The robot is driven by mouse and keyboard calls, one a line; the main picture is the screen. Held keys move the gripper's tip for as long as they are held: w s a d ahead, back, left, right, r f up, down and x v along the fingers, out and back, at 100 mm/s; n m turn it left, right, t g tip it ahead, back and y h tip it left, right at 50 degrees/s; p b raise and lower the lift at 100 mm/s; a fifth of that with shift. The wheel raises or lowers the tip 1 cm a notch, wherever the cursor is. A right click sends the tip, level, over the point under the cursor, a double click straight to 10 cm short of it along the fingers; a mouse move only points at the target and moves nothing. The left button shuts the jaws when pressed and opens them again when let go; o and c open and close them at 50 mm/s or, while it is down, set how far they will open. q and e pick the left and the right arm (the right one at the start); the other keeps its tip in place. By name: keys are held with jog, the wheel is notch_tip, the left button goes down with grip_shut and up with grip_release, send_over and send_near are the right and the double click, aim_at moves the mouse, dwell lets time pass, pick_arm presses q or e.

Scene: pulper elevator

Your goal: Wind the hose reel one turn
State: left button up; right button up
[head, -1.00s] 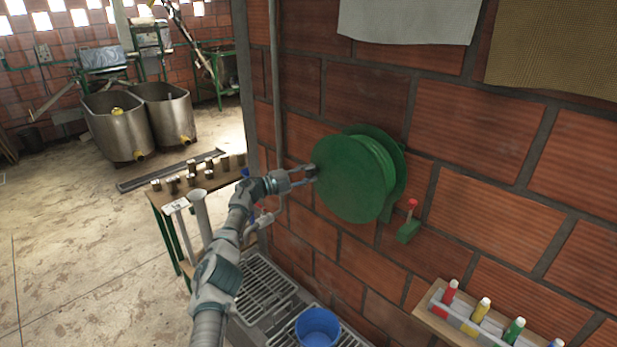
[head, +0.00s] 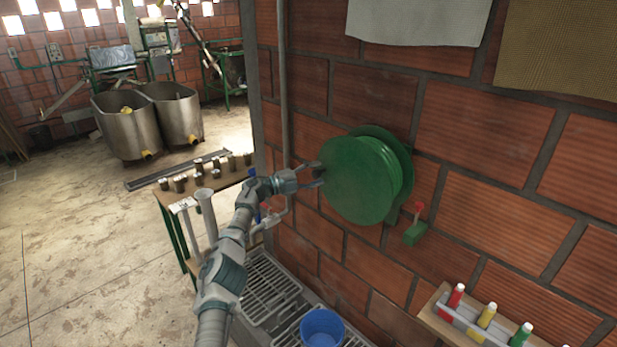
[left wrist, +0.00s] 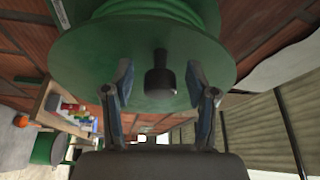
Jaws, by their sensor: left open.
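The green hose reel (head: 358,180) is mounted on the brick wall, its round flange facing my left arm. My left gripper (head: 318,174) is at the left part of the flange, with its fingers spread. In the left wrist view the reel's flange (left wrist: 100,60) fills the top. A dark crank knob (left wrist: 160,76) stands out from it, between the two open fingers of my left gripper (left wrist: 160,88). I see a gap on each side of the knob. The head view does not show the knob clearly. My right gripper is not in view.
A red-handled green valve (head: 415,226) sits right of and below the reel. A pipe (head: 283,90) runs up the wall to its left. Below are a blue bucket (head: 321,329) and drain grates. A shelf of bottles (head: 440,318) is at lower right; a table (head: 190,190) stands left.

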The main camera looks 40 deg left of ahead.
pick_arm(q)
jog(key=v, duration=1.1)
jog(key=shift+s+a, duration=0.25)
jog(key=shift+f, duration=0.1)
